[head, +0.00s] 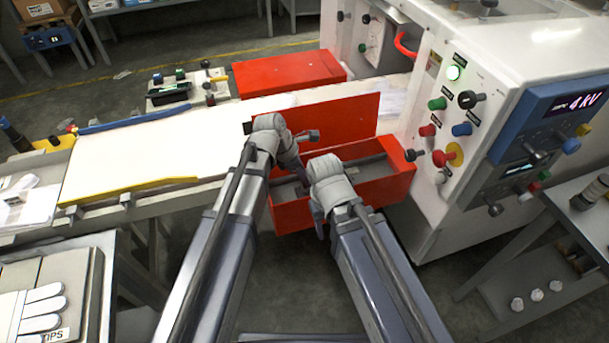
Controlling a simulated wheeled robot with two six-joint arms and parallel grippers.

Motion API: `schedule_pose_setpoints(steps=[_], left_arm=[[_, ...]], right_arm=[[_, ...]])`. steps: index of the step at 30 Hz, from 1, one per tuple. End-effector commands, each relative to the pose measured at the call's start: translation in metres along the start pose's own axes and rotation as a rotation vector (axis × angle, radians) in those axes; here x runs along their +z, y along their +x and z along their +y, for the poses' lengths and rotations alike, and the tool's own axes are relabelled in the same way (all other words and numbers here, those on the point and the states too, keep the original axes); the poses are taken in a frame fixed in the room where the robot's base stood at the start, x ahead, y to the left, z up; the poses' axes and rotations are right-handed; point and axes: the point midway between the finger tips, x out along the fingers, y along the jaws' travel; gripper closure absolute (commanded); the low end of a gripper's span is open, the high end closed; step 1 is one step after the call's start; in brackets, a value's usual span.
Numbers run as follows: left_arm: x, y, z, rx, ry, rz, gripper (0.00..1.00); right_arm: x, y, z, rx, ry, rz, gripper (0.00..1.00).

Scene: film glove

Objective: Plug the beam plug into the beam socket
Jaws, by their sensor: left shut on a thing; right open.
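My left gripper (293,150) wears a grey glove and is shut in front of the raised red lid (345,115) of an open red box (378,190). A small dark grey knob-like part (307,136) is at its fingers; I cannot tell whether this is the beam plug. My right gripper (321,212), also gloved, is open at the box's near wall, lower and to the right. The gloves hide part of the box's inside. The beam socket cannot be singled out; dark round fittings (411,155) stick out of the white machine's (480,60) side beside the box.
A white bench (150,150) with yellow and blue edge strips runs left. A closed red box (288,73) lies behind. A grey shelf (540,285) stands at right.

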Motion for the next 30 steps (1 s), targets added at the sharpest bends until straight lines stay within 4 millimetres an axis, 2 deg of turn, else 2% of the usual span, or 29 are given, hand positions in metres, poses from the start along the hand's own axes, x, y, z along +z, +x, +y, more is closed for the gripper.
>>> schedule_pose_setpoints(steps=[18, 19, 27, 30], left_arm=[[-0.0037, 0.0089, 0.0, 0.0, 0.0, 0.0, 1.0], [-0.0034, 0.0083, 0.0, 0.0, 0.0, 0.0, 0.67], [-0.0033, 0.008, 0.0, 0.0, 0.0, 0.0, 0.36], [-0.0033, 0.008, 0.0, 0.0, 0.0, 0.0, 0.34]], right_arm=[[-0.0006, 0.0096, -0.0009, 0.0, 0.0, 0.0, 0.5], [-0.0005, 0.0089, -0.0009, 0.0, 0.0, 0.0, 0.5], [-0.0005, 0.0086, -0.0008, 0.0, 0.0, 0.0, 0.5], [-0.0005, 0.0086, -0.0008, 0.0, 0.0, 0.0, 0.5]])
